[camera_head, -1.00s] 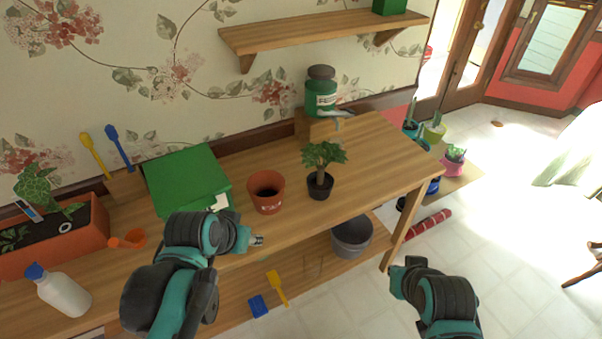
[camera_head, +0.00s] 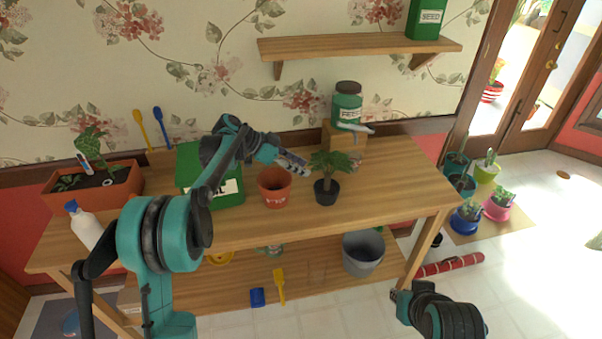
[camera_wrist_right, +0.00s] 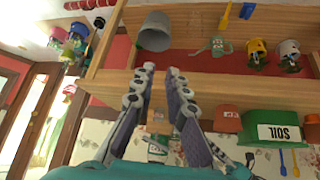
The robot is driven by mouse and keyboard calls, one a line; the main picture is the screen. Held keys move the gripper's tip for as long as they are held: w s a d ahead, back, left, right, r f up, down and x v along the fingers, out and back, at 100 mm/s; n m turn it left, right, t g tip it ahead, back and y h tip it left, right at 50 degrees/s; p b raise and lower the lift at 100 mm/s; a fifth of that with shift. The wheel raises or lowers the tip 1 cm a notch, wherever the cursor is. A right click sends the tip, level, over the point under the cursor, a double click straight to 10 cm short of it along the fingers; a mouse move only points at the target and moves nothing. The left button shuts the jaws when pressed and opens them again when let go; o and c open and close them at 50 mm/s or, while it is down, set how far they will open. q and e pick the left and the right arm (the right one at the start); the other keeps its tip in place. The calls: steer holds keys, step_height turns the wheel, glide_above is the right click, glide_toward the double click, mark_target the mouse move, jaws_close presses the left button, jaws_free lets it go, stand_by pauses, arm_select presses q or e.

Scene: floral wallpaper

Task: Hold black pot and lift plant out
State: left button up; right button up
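The small green plant (camera_head: 331,161) stands upright in its black pot (camera_head: 326,193) on the wooden workbench, right of an empty-looking terracotta pot (camera_head: 274,190). My left gripper (camera_head: 306,168) is above and just right of the terracotta pot, close to the left side of the plant's leaves. Its fingers look close together, but the gap between them is too small to judge. My right arm is low at the bottom right, off the bench. In the right wrist view, my right gripper (camera_wrist_right: 161,70) has its fingers apart with nothing between them.
A green soil box (camera_head: 226,193), planter (camera_head: 122,186) and spray bottle (camera_head: 86,226) stand left on the bench (camera_head: 390,185). A feed jar (camera_head: 346,105) stands behind the plant. A grey bucket (camera_head: 363,254) sits on the lower shelf. The bench right of the plant is clear.

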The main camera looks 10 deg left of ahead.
steer(key=o, duration=0.5)
steer(key=shift+w+r+n, duration=0.15)
steer(key=shift+w+n, duration=0.15)
steer(key=o, duration=1)
steer(key=w+n, duration=0.1)
steer(key=w+r+n, duration=0.1)
steer(key=w+n, duration=0.1)
steer(key=shift+w+h, duration=0.2)
steer(key=shift+h, duration=0.1)
steer(key=shift+o, duration=0.8)
steer(key=w+n, duration=0.4)
steer(key=w, duration=0.1)
steer(key=shift+w+a+r+t+h, duration=0.15)
steer(key=shift+a+r+t+h, duration=0.15)
steer(key=shift+a+r+t, duration=0.1)
steer(key=n+t, duration=0.5)
steer(key=n, duration=2.2)
glide_toward(326, 192)
steer(key=shift+h, duration=0.4)
steer(key=w+f, duration=0.2)
steer(key=w, duration=0.1)
steer(key=shift+w+f, duration=0.3)
steer(key=shift+f, duration=0.05)
steer(key=shift+x, duration=3.85)
